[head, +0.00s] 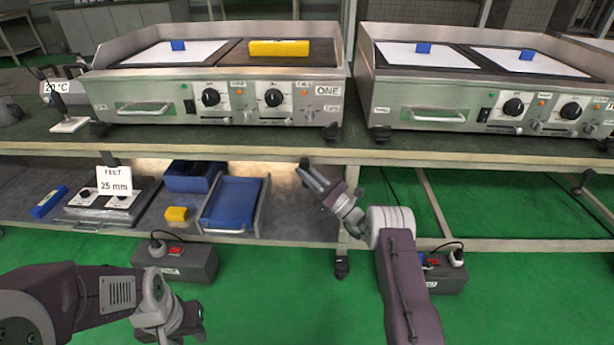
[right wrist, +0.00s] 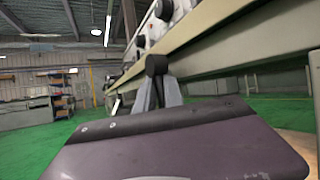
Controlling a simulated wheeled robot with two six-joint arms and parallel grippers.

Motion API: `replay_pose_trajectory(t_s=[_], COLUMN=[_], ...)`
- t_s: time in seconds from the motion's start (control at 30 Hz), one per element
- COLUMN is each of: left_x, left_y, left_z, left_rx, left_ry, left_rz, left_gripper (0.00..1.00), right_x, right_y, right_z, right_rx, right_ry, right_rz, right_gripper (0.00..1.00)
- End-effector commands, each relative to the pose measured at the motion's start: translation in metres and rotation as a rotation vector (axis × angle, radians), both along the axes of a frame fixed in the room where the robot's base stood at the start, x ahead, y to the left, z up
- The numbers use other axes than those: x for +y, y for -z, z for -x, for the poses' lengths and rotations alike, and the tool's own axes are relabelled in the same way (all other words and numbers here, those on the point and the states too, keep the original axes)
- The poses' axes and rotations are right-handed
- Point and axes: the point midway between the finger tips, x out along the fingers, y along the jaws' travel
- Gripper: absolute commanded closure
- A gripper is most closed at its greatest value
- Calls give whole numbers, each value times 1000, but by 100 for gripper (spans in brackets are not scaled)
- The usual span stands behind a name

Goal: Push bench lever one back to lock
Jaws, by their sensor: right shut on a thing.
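A black knob (head: 304,163), which looks like the end of the bench lever, sits just under the front edge of the bench below the griddle marked ONE (head: 327,91). In the right wrist view the black knob (right wrist: 156,65) is between the fingertips of my right gripper (right wrist: 157,80). My right gripper (head: 312,177) is shut on it, pointing up and to the left in the head view. The lever's shaft is hidden, so its angle cannot be told. My left gripper (head: 190,325) hangs low at the bottom of the head view, away from the bench, and its fingers are unclear.
The bench's front rail (head: 230,152) runs close above my right gripper. A second griddle (head: 440,98) stands to the right.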

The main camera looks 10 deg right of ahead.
Motion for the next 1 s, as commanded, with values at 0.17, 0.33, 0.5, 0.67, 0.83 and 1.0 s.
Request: replay_pose_trajectory(t_s=[0.17, 0.33, 0.5, 0.67, 0.83, 1.0], left_x=[0, 0, 0, 0, 0, 0], left_y=[3, 3, 3, 3, 3, -5], left_z=[0, 0, 0, 0, 0, 0], left_rx=[0, 0, 0, 0, 0, 0], left_ry=[0, 0, 0, 0, 0, 0], left_rz=[0, 0, 0, 0, 0, 0], left_gripper=[66, 66, 66, 66, 66, 66], right_x=[1, 1, 1, 1, 1, -5], right_y=[1, 1, 1, 1, 0, 2], right_z=[0, 0, 0, 0, 0, 5], right_rx=[-5, -5, -5, -6, -6, -4], right_ry=[0, 0, 0, 0, 0, 2], right_rz=[-24, -28, -28, -27, -27, -28], right_gripper=[100, 100, 100, 78, 78, 78])
